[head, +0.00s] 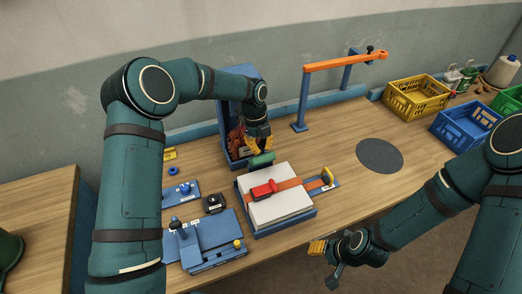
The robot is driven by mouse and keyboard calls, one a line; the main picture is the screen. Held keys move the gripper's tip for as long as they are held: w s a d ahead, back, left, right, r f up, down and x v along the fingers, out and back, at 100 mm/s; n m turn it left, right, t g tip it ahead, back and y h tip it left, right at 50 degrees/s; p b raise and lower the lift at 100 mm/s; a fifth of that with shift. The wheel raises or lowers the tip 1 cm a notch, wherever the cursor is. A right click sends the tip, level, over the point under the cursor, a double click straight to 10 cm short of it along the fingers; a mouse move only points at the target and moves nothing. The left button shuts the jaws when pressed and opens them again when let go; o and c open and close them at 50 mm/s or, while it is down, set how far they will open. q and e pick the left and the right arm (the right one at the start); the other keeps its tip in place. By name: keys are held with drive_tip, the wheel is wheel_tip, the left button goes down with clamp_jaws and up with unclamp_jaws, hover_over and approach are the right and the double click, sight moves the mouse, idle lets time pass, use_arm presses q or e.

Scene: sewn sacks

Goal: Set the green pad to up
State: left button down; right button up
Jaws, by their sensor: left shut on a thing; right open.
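The green pad (262,161) is a small dark green piece at the tips of my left gripper (259,147). It is at the back edge of a white block on a blue tray (303,221). The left gripper points down, its yellow fingers shut on the green piece. Whether the piece touches the white block or tray I cannot tell. My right gripper (325,262) is open and empty, off the table's front edge.
A red buckle (264,190) on an orange strap crosses the white block. A blue stand (232,120) is behind the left gripper. Blue fixtures (209,243) stand left of the tray. An orange bar (345,60), yellow crate (416,97) and blue crate (465,126) are right. A dark disc (380,156) lies on clear tabletop.

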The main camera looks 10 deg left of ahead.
use_arm(q)
drive_tip(key=shift+w+a, duration=0.5)
drive_tip(key=shift+w, duration=0.15)
use_arm(e)
drive_tip(key=shift+w+a+f, duration=0.2)
drive_tip(key=shift+w+a, duration=0.05)
drive_tip(key=shift+w, duration=0.1)
